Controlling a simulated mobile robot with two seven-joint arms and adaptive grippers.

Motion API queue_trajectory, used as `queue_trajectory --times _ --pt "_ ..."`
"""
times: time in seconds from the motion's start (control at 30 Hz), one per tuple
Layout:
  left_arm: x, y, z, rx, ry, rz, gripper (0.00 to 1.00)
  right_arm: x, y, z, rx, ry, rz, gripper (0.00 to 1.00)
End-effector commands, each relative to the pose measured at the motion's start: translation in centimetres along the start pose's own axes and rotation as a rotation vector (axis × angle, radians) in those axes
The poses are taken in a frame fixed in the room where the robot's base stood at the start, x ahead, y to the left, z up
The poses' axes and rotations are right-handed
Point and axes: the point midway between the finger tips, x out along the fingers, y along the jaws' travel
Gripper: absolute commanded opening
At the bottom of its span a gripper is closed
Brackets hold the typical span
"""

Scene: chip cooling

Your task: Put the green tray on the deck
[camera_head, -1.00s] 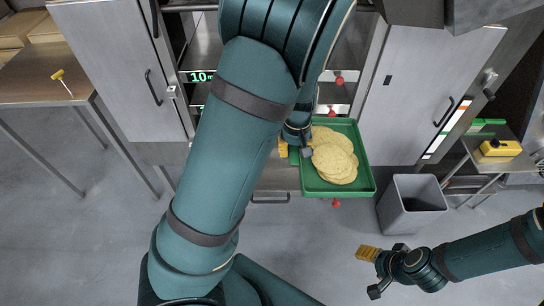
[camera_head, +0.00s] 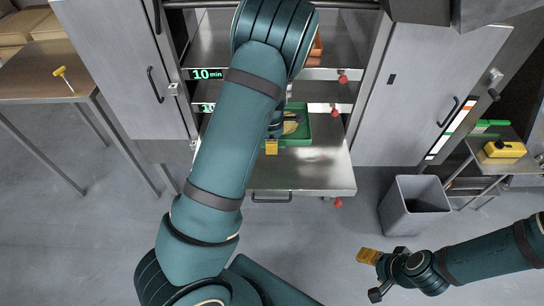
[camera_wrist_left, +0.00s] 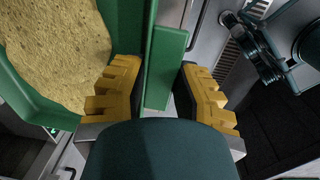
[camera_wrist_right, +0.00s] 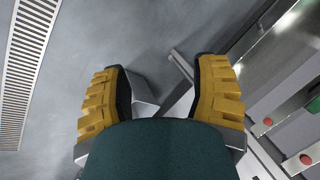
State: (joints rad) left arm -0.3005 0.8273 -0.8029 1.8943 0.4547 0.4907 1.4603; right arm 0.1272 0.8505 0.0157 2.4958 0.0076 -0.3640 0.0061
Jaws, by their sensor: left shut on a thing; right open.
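The green tray (camera_head: 297,140) with yellow chips in it is at the cabinet opening, over the back part of the pulled-out steel deck (camera_head: 320,178). My left arm hides its left part. I cannot tell whether the tray touches the deck. My left gripper (camera_head: 271,147) is shut on the tray at its near left edge. In the left wrist view the yellow fingers (camera_wrist_left: 160,75) stand on both sides of the tray's green edge (camera_wrist_left: 165,65), with chips (camera_wrist_left: 55,45) at the left. My right gripper (camera_head: 378,270) is open and empty, away from the tray, over the floor.
Steel shelves marked 10 min (camera_head: 207,74) are above the deck, with red knobs (camera_head: 343,79) on the right. A grey bin (camera_head: 412,205) stands right of the deck. A side table (camera_head: 45,75) is at the left. The front of the deck is clear.

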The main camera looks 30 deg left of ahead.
Motion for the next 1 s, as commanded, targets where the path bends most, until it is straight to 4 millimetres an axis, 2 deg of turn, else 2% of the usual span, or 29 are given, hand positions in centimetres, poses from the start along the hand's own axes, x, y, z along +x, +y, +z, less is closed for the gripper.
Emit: queue_trajectory --times 0.03,0.1,0.27,0.37,0.8,1.0 --pt "0.5 0.0 0.1 0.001 -0.004 0.01 0.0 1.1 0.4 0.4 -0.002 -0.007 0.0 0.61" --pt "0.5 0.0 0.1 0.002 -0.004 0.02 0.0 1.8 0.7 0.8 -0.004 -0.014 -0.001 0.61" --pt "0.4 0.0 0.1 0.002 -0.003 0.04 0.0 2.8 1.1 1.3 -0.007 -0.025 -0.002 0.61" --pt "1.2 -0.1 0.0 0.003 -0.001 0.042 0.0 3.2 1.2 1.5 -0.008 -0.03 -0.003 0.61" --pt "11.1 -0.5 -0.1 0.003 0.0 0.041 0.0 5.8 2.2 1.5 -0.011 -0.024 -0.003 0.61" --pt "13.3 -0.6 0.0 0.004 -0.001 0.044 0.0 6.3 2.4 1.4 -0.012 -0.021 -0.003 0.61"
